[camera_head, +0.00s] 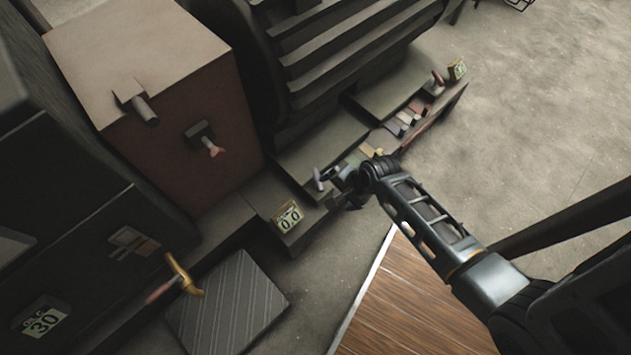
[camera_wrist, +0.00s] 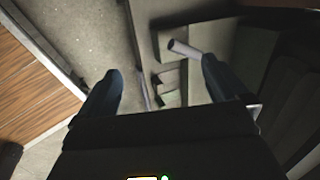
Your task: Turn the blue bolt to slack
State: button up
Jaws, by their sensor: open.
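My gripper (camera_head: 342,187) reaches over the low ledge in front of the large dark machine. In the wrist view its two dark blue-grey fingers (camera_wrist: 165,78) stand wide apart, with nothing held between them. A pale grey-blue peg (camera_wrist: 185,48) shows just beside the tip of the right finger; I cannot tell if they touch. A small bluish-grey part (camera_head: 318,180) shows at the gripper's left in the head view. It may be the blue bolt, but its colour is dull and the gripper partly hides the area.
A "0.0" display (camera_head: 288,217) sits on the ledge close to the gripper. Several coloured blocks (camera_head: 405,118) and a red-handled part (camera_head: 437,80) lie farther along. A yellow lever (camera_head: 186,278) stands at lower left.

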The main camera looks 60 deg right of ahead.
aim_at(316, 182)
jog(key=w+d+f+m+g+y+b, duration=0.2)
jog(key=w+d+f+m+y+b, duration=0.15)
jog(key=w+d+f+m, duration=0.3)
jog(key=shift+m+t, duration=0.25)
jog(key=shift+t, duration=0.05)
jog(key=b+x, duration=0.1)
jog(key=x, duration=0.1)
jog(key=w+b+x, duration=0.1)
jog(key=x, duration=0.1)
jog(key=b+x, duration=0.1)
jog(key=x, duration=0.1)
jog(key=shift+w+a+b, duration=0.25)
jog(key=shift+a+b, duration=0.05)
jog(key=shift+c, duration=0.5)
jog(key=c, duration=0.7)
